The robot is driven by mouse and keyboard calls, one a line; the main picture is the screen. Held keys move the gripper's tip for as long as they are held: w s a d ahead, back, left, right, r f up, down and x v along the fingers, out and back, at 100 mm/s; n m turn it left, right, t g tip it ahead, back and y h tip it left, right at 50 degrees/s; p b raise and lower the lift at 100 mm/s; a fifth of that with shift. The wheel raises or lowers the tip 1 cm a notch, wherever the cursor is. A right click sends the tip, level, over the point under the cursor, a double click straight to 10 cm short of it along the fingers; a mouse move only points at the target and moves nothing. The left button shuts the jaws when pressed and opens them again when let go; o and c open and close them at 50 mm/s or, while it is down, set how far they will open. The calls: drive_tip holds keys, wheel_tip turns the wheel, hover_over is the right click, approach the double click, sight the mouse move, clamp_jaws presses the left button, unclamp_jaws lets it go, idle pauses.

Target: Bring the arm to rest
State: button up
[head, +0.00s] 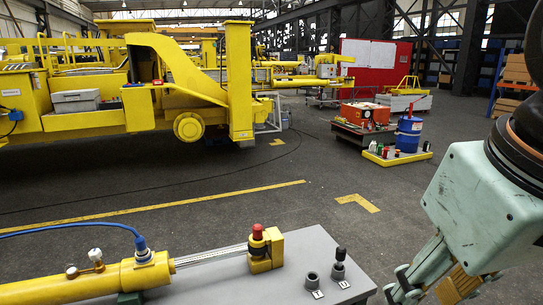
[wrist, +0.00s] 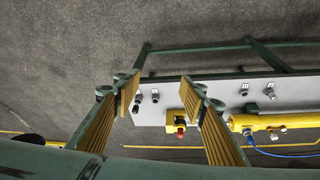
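My gripper (head: 425,290) is at the lower right of the head view, its pale green body above and its fingers cut by the bottom edge. In the wrist view my gripper (wrist: 160,88) shows two separated fingers with yellow ribbed pads. It is open, with nothing between the pads. The grey workbench (head: 225,272) lies to its left in the head view. In the wrist view the bench (wrist: 218,90) lies beyond and below the fingers, and I see no contact.
A yellow cylinder (head: 90,284) with a blue hose lies on the bench. Its rod ends in a yellow block (head: 270,250) with a red knob. Two dark sockets (head: 312,280) stand at right, one holding a black-topped pin (head: 340,258). Open floor (head: 250,175) lies behind.

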drive_tip(key=shift+m, duration=0.7)
drive_tip(key=shift+s+d+f, duration=0.1)
drive_tip(key=shift+s+f, duration=0.4)
drive_tip(key=shift+s, duration=0.4)
drive_tip(key=shift+s+f, duration=0.5)
drive_tip(key=shift+s, duration=0.35)
